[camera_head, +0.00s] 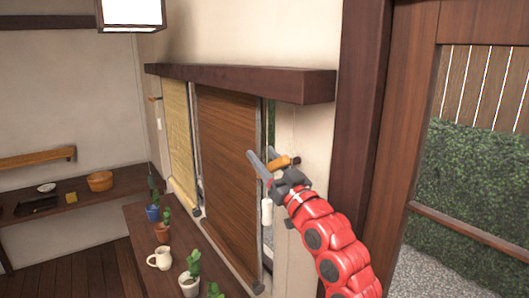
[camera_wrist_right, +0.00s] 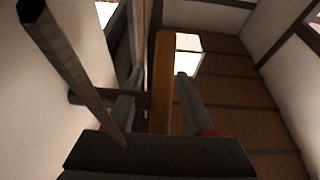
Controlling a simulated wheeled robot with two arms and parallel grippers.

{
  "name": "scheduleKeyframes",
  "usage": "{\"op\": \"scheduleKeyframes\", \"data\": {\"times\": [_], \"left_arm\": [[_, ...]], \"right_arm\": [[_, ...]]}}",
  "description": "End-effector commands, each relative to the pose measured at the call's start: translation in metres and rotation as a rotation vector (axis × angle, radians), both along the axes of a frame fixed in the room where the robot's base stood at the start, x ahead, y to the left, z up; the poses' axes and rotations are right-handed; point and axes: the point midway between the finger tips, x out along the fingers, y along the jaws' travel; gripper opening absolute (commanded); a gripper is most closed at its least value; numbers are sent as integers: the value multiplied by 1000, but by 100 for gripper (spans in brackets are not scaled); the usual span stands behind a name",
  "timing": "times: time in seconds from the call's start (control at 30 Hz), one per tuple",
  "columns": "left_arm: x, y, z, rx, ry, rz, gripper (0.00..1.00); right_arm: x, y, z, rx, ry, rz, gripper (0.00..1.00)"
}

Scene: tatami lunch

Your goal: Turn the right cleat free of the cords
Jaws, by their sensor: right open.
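The right cleat (camera_head: 285,161) is a small orange-brown wooden bar on the wall right of the brown blind (camera_head: 228,160). In the right wrist view the cleat (camera_wrist_right: 161,80) runs lengthwise between my fingers, with a gap on both sides. My right gripper (camera_head: 263,160) is open around the cleat; it also shows in the wrist view (camera_wrist_right: 156,98). A white cord pull (camera_head: 266,211) hangs just below the gripper. The cords themselves are too thin to make out at the cleat. My left gripper is not in view.
A dark wooden beam (camera_head: 250,82) runs above the blinds. A yellow blind (camera_head: 178,140) hangs farther left. A dark post (camera_head: 360,130) stands right of the cleat.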

Motion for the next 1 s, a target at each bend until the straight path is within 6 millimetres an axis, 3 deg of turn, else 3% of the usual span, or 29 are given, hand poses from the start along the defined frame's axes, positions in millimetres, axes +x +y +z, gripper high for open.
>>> {"op": "scheduleKeyframes", "data": {"times": [0.27, 0.57, 1.0], "left_arm": [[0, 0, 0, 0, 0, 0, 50], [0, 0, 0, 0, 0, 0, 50], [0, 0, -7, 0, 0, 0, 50]], "right_arm": [[1, 1, 0, 1, -1, 0, 52], [1, 0, 0, 1, -1, 0, 0], [0, 0, 0, -13, 14, -2, 0]]}}
